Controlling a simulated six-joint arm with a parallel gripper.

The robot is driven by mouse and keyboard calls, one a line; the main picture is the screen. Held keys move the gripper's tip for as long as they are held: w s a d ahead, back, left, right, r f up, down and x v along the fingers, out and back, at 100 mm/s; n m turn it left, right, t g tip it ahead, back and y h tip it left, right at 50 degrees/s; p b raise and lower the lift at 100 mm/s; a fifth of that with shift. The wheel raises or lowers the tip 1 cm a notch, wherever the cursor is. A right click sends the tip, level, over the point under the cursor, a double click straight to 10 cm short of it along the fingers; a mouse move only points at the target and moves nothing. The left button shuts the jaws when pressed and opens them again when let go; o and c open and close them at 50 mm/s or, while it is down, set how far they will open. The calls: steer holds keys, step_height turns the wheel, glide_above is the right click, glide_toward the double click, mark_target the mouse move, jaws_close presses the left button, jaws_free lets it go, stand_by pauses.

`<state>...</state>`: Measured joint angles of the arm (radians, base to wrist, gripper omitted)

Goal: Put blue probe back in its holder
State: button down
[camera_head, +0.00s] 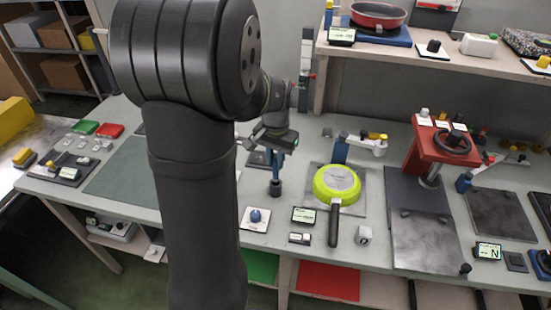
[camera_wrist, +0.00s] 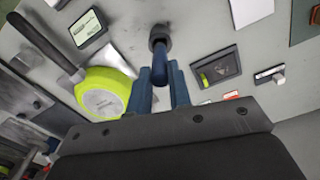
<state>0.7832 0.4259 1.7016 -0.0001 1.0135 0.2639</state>
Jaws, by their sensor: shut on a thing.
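My gripper (camera_head: 275,150) is above the middle of the bench. In the wrist view its blue fingers (camera_wrist: 159,88) are shut on the blue probe (camera_wrist: 160,97), which points away from the palm. In the head view the probe (camera_head: 276,170) hangs upright below the gripper. A dark round cylinder (camera_head: 275,188) is at its lower end, and it also shows in the wrist view (camera_wrist: 159,38). I cannot tell whether this cylinder is the holder or part of the probe, nor whether it touches the bench.
A lime-green pan (camera_head: 322,188) with a dark handle lies right of the probe. A dark square tray (camera_wrist: 232,66) lies nearby. A red press (camera_head: 436,140) stands farther right.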

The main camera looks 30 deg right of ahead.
mark_target(276, 180)
steer(key=shift+f, duration=2.85)
steer(key=c, duration=1.3)
jaws_free()
steer(key=shift+o, duration=0.2)
steer(key=shift+r, duration=0.1)
step_height(276, 180, up, 17)
steer(key=shift+r, duration=0.15)
step_height(276, 180, down, 18)
steer(key=shift+r, duration=0.45)
